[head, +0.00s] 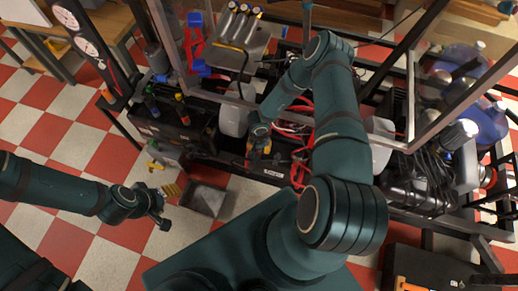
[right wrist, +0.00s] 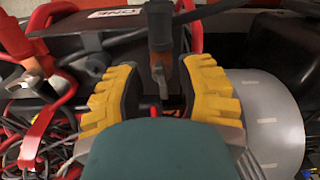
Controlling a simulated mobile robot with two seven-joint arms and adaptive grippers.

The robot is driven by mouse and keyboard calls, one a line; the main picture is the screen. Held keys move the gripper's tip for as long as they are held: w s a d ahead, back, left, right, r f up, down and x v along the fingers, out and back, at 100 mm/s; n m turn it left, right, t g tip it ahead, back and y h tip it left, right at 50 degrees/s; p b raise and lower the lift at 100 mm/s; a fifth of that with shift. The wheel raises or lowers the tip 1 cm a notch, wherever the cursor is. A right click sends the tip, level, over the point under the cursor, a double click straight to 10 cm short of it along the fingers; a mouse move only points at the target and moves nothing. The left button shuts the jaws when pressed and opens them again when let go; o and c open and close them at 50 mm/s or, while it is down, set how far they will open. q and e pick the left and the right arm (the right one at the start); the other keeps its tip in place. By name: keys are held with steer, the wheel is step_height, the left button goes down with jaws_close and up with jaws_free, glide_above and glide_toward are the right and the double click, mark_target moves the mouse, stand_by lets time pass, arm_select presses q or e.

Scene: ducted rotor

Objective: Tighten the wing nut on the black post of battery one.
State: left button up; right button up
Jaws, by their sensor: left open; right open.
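Battery one is a dark case whose white label reading ONE (right wrist: 113,14) shows upside down at the top of the right wrist view. A dark upright terminal piece (right wrist: 158,30) with a brownish part (right wrist: 163,68) below it stands between my right fingers. I cannot make out the wing nut's shape clearly. My right gripper (right wrist: 160,92) is open, its yellow padded fingers on either side of this piece with gaps. In the head view my right gripper (head: 258,150) is down at the battery row. My left gripper (head: 163,208) is open and empty over the floor at left.
Red cables (right wrist: 45,125) and a grey clamp (right wrist: 28,65) lie left of the right fingers. A pale round body (right wrist: 265,120) is close on their right. Metal frame bars (head: 180,45) surround the battery area. A grey open tray (head: 203,200) stands near my left gripper.

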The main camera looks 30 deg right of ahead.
steer(key=shift+f, duration=0.2)
jaws_close()
